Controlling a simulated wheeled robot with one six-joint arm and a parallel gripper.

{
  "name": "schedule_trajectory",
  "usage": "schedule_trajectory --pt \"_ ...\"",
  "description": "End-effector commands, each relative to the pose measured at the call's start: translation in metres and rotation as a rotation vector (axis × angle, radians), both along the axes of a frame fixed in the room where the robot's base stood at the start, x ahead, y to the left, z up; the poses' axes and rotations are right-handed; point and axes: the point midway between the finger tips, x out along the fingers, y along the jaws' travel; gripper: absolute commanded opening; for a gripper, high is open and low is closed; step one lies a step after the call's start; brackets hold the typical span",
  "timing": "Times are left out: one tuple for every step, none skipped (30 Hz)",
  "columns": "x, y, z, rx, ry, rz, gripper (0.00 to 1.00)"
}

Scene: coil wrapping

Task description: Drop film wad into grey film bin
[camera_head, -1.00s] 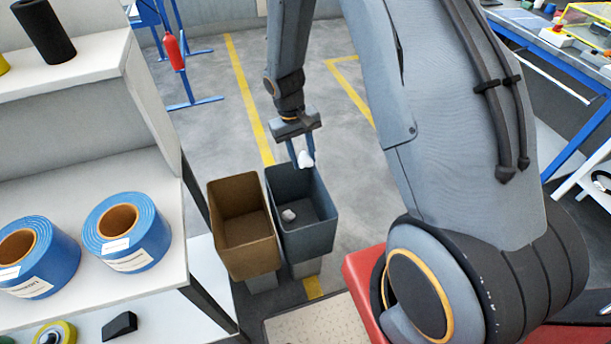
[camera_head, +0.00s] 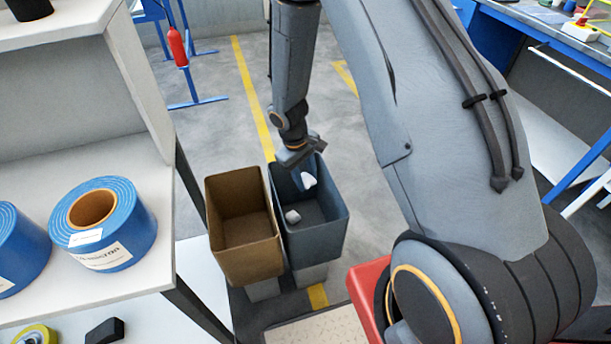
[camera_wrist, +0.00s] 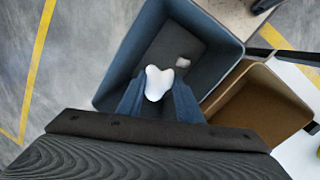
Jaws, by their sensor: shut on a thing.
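My gripper (camera_head: 302,178) is shut on a white film wad (camera_head: 309,180). It holds the wad over the opening of the grey film bin (camera_head: 318,238), near the bin's far side. In the wrist view the wad (camera_wrist: 158,83) sits between the two blue fingers of my gripper (camera_wrist: 158,95), with the grey bin (camera_wrist: 122,72) beneath. A second pale wad (camera_head: 292,216) lies on the bin's floor, and it also shows in the wrist view (camera_wrist: 183,62). How far the held wad is below the rim is hard to tell.
A brown bin (camera_head: 243,258) stands just left of the grey bin. A white shelf (camera_head: 110,165) with blue tape rolls (camera_head: 128,240) is at the left. A red block (camera_head: 366,293) is right of the bins.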

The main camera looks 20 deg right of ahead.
Motion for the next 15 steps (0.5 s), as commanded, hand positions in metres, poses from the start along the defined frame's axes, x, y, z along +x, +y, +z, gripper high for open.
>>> schedule_trajectory --pt "0.001 0.000 -0.010 0.000 0.001 0.000 0.11" --pt "0.001 0.000 -0.014 0.001 0.000 0.000 0.11" --pt "0.001 0.000 -0.018 0.001 0.000 -0.001 0.11" --pt "0.001 0.000 -0.022 0.001 0.000 -0.002 0.11" --pt "0.001 0.000 -0.025 0.001 0.000 -0.001 0.11" --pt "0.001 0.000 -0.028 0.000 0.000 -0.001 0.11" --pt "0.001 0.000 -0.031 0.000 0.000 0.000 0.11" --pt "0.001 0.000 -0.032 0.000 0.000 0.000 0.11" --pt "0.001 0.000 -0.034 0.000 0.000 -0.001 0.11" --pt "0.001 0.000 -0.035 0.000 0.000 -0.001 0.11" --pt "0.001 0.000 -0.036 0.000 0.000 -0.001 0.11" --pt "0.001 0.000 -0.036 0.000 -0.001 -0.002 0.11" --pt "0.001 0.000 -0.036 0.000 -0.001 -0.002 0.11" --pt "0.000 0.000 -0.036 0.000 -0.001 -0.002 0.11" --pt "0.000 0.000 -0.036 0.000 -0.001 -0.002 0.11"
